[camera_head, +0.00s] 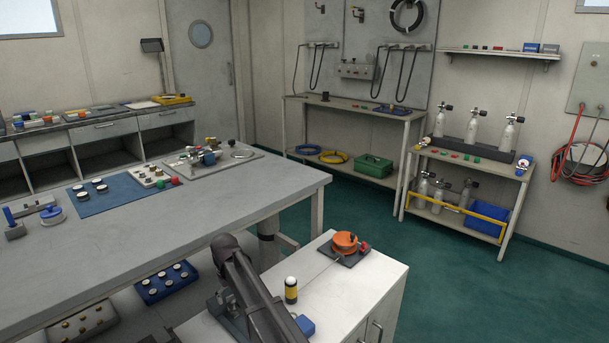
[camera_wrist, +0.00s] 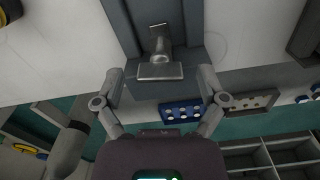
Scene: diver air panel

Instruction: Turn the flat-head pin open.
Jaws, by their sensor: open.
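In the wrist view a small metal fitting, which I take to be the flat-head pin (camera_wrist: 160,71), shows a flat plate across a round stem. It is mounted on a dark grey block (camera_wrist: 187,60) on a pale worktop. My gripper (camera_wrist: 160,78) is open, one finger on each side of the flat plate, with a visible gap to it on both sides. I cannot tell how far the fingertips are from it in depth. In the head view my arm hides the pin and the gripper's fingers.
In the head view a white cabinet (camera_head: 362,294) carries an orange reel (camera_head: 344,241) and a yellow-and-black cylinder (camera_head: 291,290). A large grey workbench (camera_head: 110,240) stands left, with a blue mat (camera_head: 120,204). A blue tray of round pieces (camera_head: 166,284) lies below it.

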